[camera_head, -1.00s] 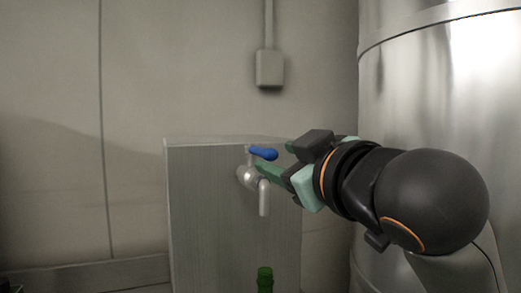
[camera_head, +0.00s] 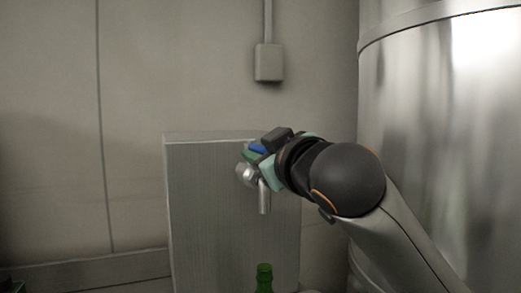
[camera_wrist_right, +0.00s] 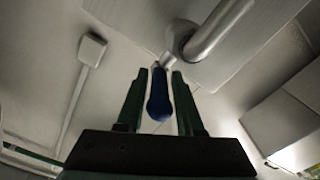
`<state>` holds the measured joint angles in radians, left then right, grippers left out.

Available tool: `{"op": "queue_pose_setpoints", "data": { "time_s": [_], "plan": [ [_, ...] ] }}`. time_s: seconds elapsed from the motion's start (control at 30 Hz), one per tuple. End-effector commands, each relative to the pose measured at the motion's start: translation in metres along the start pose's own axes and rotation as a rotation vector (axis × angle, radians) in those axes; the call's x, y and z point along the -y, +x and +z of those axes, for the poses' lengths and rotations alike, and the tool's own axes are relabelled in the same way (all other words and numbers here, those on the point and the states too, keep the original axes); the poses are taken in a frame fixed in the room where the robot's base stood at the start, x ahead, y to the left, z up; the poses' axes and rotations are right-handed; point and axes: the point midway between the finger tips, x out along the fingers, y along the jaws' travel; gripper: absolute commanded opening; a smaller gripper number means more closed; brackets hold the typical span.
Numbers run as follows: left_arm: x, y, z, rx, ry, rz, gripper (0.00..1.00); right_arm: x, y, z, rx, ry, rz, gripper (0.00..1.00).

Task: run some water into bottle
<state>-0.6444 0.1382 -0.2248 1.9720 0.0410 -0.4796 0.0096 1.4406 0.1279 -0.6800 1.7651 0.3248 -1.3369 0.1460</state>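A metal tap (camera_head: 246,175) with a downward spout sticks out of the front of a grey box-shaped cabinet (camera_head: 205,215). Its blue lever (camera_wrist_right: 158,95) lies between the green fingers of my right gripper (camera_wrist_right: 160,74), which are open with a narrow gap on each side. In the head view the lever (camera_head: 257,148) is partly hidden by my right gripper (camera_head: 256,158). A green bottle (camera_head: 264,277) stands upright below the spout; only its neck and shoulder show. A dark green-edged piece at the bottom left corner may be my left gripper; too little shows.
A large shiny metal tank (camera_head: 440,120) stands at the right, close to my right arm. A grey box with a conduit (camera_head: 269,63) is fixed to the wall above the cabinet. The space left of the cabinet is free.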

Motion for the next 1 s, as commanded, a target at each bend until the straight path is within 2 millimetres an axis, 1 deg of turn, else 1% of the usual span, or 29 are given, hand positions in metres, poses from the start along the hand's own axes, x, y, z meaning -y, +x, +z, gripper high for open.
{"op": "queue_pose_setpoints", "data": {
  "time_s": [0.03, 0.3, 1.0],
  "plan": [
    [-0.0006, 0.0, 0.0004, 0.001, -0.001, 0.001, 0.5, 0.0, -0.0002, -0.0002, 0.0, 0.0, 0.0, 0.29],
    [-0.0032, -0.0001, 0.001, 0.002, -0.001, 0.006, 0.5, 0.0001, -0.0003, -0.0001, 0.0, 0.0, 0.0, 0.0],
    [-0.0033, -0.0003, 0.0012, 0.003, -0.001, 0.006, 0.5, 0.0003, -0.0003, 0.0001, 0.0, 0.001, -0.001, 0.0]
  ]
}}
